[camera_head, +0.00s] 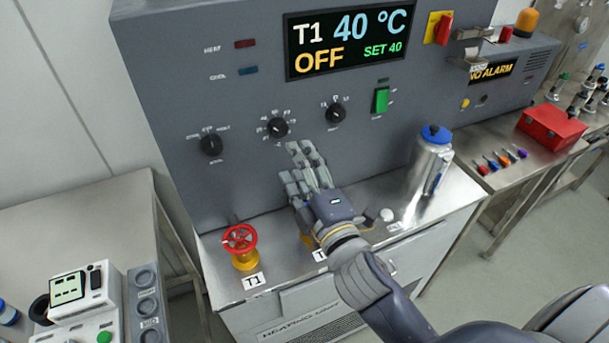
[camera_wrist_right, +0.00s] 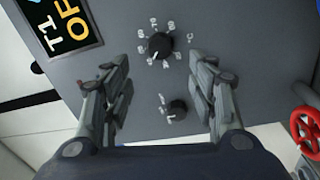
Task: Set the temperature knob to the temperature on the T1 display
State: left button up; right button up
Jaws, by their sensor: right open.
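The T1 display (camera_head: 345,42) on the grey panel reads 40 °C, OFF and SET 40. The temperature knob (camera_head: 278,128) is a black dial with numbers around it, below the display's left end. It also shows in the right wrist view (camera_wrist_right: 158,45), with a white pointer mark; I cannot tell which number it marks. My right gripper (camera_head: 299,168) is open and empty, just below the temperature knob in the head view. In the wrist view the knob lies beyond the gap between the fingertips, with no visible contact. My left gripper is not in view.
Another black knob (camera_head: 210,145) sits left, a third (camera_head: 335,113) right, and a green switch (camera_head: 381,100) beyond. A red valve wheel (camera_head: 240,238) and a silver flask with blue lid (camera_head: 430,160) stand on the ledge. A red toolbox (camera_head: 552,127) is farther right.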

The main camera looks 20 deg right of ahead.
jog(key=shift+s+d+f, duration=0.1)
jog(key=shift+s+f, duration=0.05)
jog(key=shift+s, duration=1.2)
